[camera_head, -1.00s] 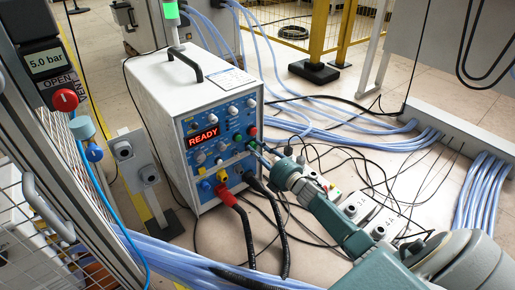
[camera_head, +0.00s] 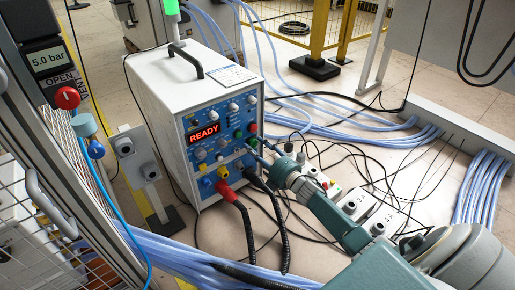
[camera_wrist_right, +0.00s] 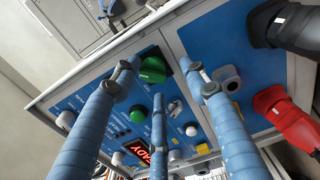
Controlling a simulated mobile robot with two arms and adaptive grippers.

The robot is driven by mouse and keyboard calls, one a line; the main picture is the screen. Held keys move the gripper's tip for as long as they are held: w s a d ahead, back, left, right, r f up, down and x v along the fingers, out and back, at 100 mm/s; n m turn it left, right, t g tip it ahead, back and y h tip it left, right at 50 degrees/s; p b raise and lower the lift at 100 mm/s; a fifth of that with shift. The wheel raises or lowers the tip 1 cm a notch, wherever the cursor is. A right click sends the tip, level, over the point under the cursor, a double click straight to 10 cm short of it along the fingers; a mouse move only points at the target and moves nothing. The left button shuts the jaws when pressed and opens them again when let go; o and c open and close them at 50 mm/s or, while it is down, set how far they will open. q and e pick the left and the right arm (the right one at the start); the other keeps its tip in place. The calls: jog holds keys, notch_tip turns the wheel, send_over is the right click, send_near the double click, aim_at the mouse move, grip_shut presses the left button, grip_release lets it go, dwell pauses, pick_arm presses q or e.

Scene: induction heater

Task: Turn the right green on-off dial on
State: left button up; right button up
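The green dial (camera_wrist_right: 152,69) is on the blue front panel (camera_wrist_right: 88,97) of a white machine (camera_head: 183,85). In the head view the dial (camera_head: 252,143) is at the panel's right side, partly behind my fingertips. My right gripper (camera_head: 259,153) is at the panel's right edge. In the wrist view its three blue fingers (camera_wrist_right: 165,83) are spread near the dial with gaps between them; I cannot tell whether any touches it. My left gripper is not in view.
A red plug (camera_head: 226,191) and a black plug with thick cables stick out low on the panel. The red display (camera_head: 203,134) reads READY. Blue hoses (camera_head: 215,266) and black cables lie on the floor.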

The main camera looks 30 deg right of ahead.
jog(key=shift+d+r, duration=0.15)
jog(key=shift+r, duration=0.05)
jog(key=shift+s, duration=0.2)
jog(key=s, duration=1.1)
jog(key=shift+s+d, duration=0.25)
jog(key=shift+d, duration=0.15)
jog(key=shift+s+f, duration=0.1)
